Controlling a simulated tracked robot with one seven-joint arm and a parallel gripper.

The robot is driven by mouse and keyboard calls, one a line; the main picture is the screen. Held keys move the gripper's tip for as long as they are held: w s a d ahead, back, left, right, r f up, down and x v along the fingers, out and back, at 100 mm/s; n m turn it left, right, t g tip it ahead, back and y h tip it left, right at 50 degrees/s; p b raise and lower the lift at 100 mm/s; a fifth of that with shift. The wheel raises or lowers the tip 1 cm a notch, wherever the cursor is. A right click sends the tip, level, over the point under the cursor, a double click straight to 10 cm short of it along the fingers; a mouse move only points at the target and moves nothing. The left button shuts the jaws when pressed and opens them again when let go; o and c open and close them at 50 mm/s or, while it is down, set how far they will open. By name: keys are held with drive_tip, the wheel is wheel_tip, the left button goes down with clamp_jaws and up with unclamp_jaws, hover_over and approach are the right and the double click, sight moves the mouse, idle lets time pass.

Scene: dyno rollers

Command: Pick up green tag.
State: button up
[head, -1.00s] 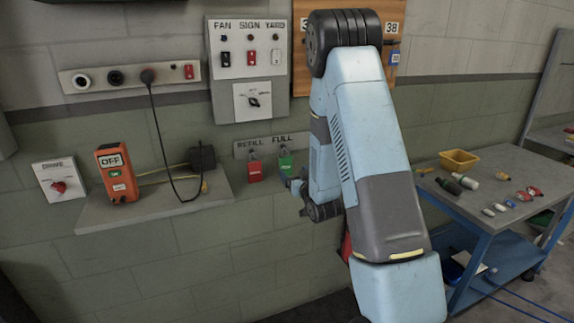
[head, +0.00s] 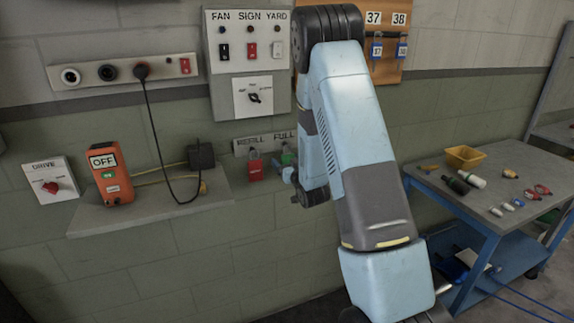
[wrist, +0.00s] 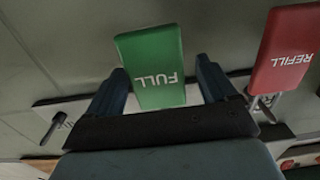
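The green tag (wrist: 153,62), marked FULL, hangs on the wall and appears upside down in the wrist view. In the head view the green tag (head: 287,158) is partly hidden behind my gripper (head: 289,176). In the wrist view my gripper (wrist: 163,82) is open, with one finger on each side of the tag. A narrow gap shows between the tag and the right finger; I cannot tell whether the left finger touches it. The tag's hook is hidden behind the gripper body.
A red tag (head: 255,170), marked REFILL, hangs close to the left of the green one. A shelf (head: 150,210) with an orange box (head: 113,174) and a cable juts out further left. A blue workbench (head: 470,205) with small items stands at the right.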

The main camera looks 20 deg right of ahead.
drive_tip(key=shift+d, duration=0.1)
drive_tip(key=c, duration=1)
drive_tip(key=shift+r, duration=0.15)
